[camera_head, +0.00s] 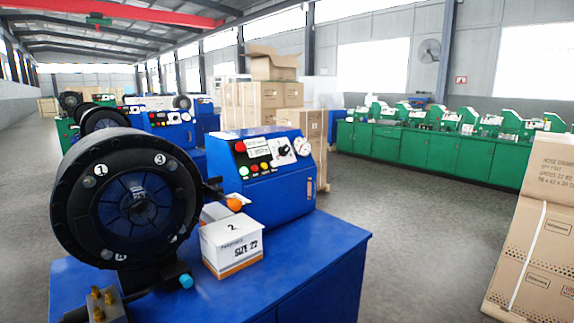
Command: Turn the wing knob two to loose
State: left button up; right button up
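A blue crimping machine stands in front of me, with a large black round head (128,198) on the left. White number marks show on its face; 1 (88,182) and 3 (159,158) are readable, the lower ones are small and unclear. The blue control box (290,196) carries a white plate with a dark knob (284,150), a round white gauge (302,146), a red button (240,146) and several coloured buttons below. I cannot tell which part is wing knob two, or its setting. Neither of my grippers is in view.
A white box (231,245) marked "2" and "SIZE 22" stands on the blue bench (310,265). An orange ball-like part (234,204) is behind it. A cyan-ended part (186,281) and brass fittings (101,303) are below the head. A large carton (540,225) stands right; floor between is clear.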

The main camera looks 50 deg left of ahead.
aim_at(214, 181)
jog(key=i, duration=1.75)
jog(key=u, duration=2.45)
